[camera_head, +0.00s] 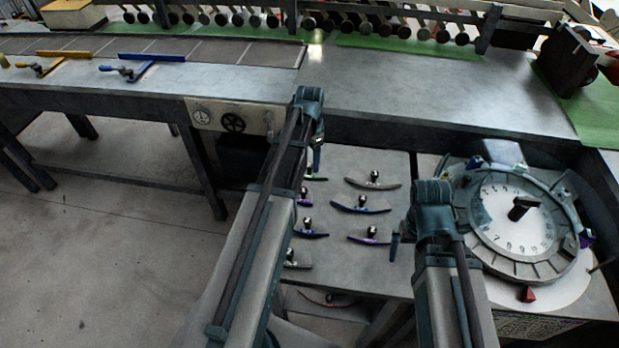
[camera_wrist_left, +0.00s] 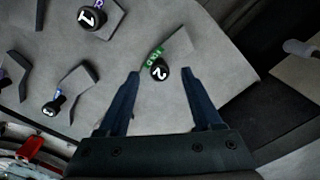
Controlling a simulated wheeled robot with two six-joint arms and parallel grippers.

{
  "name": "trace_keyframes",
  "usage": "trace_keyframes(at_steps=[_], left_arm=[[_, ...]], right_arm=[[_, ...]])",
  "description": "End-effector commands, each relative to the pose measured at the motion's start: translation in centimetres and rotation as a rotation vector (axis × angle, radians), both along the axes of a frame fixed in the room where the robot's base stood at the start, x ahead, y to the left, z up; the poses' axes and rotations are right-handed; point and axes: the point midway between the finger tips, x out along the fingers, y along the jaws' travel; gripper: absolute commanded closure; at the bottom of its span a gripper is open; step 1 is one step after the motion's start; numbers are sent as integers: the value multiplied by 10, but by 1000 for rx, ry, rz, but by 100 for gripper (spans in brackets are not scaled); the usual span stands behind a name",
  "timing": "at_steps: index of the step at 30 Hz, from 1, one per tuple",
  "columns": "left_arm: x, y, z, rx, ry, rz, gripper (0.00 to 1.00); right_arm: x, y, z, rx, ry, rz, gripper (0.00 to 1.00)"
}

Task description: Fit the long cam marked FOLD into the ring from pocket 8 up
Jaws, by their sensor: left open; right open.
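My left gripper (camera_wrist_left: 163,98) is open, its two fingers on either side of a cam with a green label and a black knob marked 2 (camera_wrist_left: 158,72). The knob lies just beyond and between the fingertips; the fingers do not appear to grip it. In the head view the green cam (camera_head: 317,178) is partly hidden by my left arm. The ring (camera_head: 516,268), a round grey ring of pockets around a numbered dial, lies at the right. My right gripper (camera_head: 395,246) is largely hidden by its wrist, left of the ring.
Other curved cams with black knobs lie on the grey plate, including a grey one (camera_head: 373,183), a blue one (camera_head: 361,207) and a purple one (camera_head: 370,238). A red wedge (camera_head: 528,294) sits at the ring's front. A long steel bench (camera_head: 430,95) runs behind.

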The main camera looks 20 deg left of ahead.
Motion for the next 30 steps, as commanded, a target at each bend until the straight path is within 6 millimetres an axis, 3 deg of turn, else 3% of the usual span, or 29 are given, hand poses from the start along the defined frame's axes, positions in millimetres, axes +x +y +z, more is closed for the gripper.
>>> trace_keyframes(at_steps=[1, 5, 14, 25, 30], left_arm=[[0, 0, -14, 0, 0, 0, 34], [0, 0, -27, 0, 0, 0, 34], [0, 0, -27, 0, 0, 0, 34], [0, 0, -27, 0, 0, 0, 98], [0, 0, -27, 0, 0, 0, 100]], right_arm=[[0, 0, -14, 0, 0, 0, 0], [0, 0, -27, 0, 0, 0, 0], [0, 0, -27, 0, 0, 0, 0], [0, 0, -27, 0, 0, 0, 0], [0, 0, -27, 0, 0, 0, 0]])
